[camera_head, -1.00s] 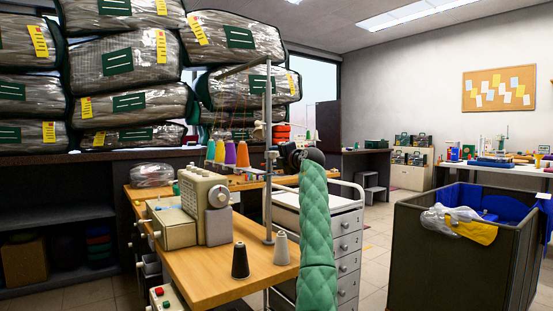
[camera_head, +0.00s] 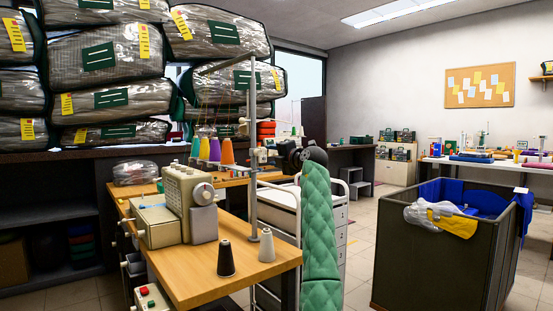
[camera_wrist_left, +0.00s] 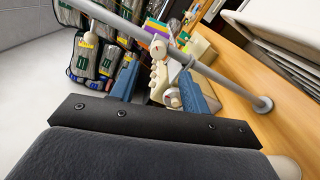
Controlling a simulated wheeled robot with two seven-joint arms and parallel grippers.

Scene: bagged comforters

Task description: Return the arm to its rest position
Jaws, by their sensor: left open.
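My left gripper (camera_head: 268,153) is small in the head view, at the top of a green quilted sleeve (camera_head: 320,240) that rises from the bottom. It is beside the grey thread-stand pole (camera_head: 252,130) above the sewing table; I cannot tell if they touch. In the left wrist view the blue fingers of my left gripper (camera_wrist_left: 162,88) are spread apart, with nothing gripped between them. The grey pole (camera_wrist_left: 215,72) crosses that view close by the fingers. My right gripper is in neither view.
The wooden table (camera_head: 200,265) holds a sewing machine (camera_head: 187,200), a black cone (camera_head: 226,259) and a white cone (camera_head: 267,246). Bagged comforters (camera_head: 107,58) are stacked behind. A white drawer unit (camera_head: 350,228) and a dark bin (camera_head: 430,262) stand right. Floor shows between them.

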